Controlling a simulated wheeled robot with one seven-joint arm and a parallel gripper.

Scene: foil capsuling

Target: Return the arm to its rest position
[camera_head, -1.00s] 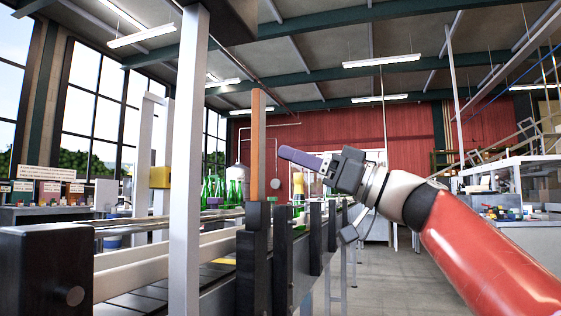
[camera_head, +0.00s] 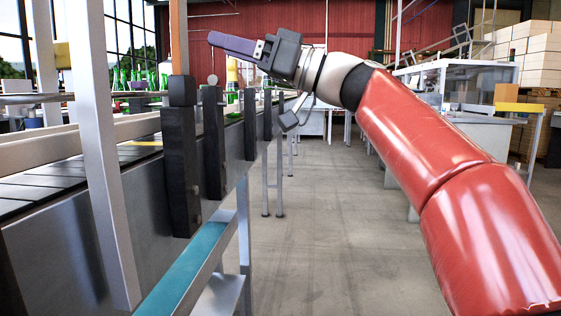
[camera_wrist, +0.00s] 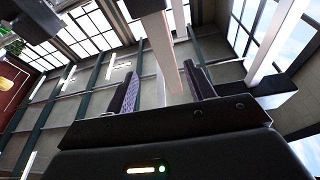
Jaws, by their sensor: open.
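My arm, red with a pale wrist, reaches from the lower right up to the upper middle of the head view. My gripper (camera_head: 214,40) points left at its end, its purple finger seen from the side. It is held up in the air at the near side of the conveyor line, close to an upright post; I cannot tell the exact gap. In the wrist view the two dark fingers of my gripper (camera_wrist: 160,72) stand apart with nothing held between them. Behind them are a white post, the roof and windows.
A conveyor (camera_head: 70,195) with dark posts (camera_head: 181,160) runs along the left. A white post (camera_head: 85,130) stands in front of it. Green bottles (camera_head: 137,78) stand at the back. Grey floor (camera_head: 330,220) is clear in the middle. A workbench (camera_head: 480,135) and stacked boxes (camera_head: 525,60) are at the right.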

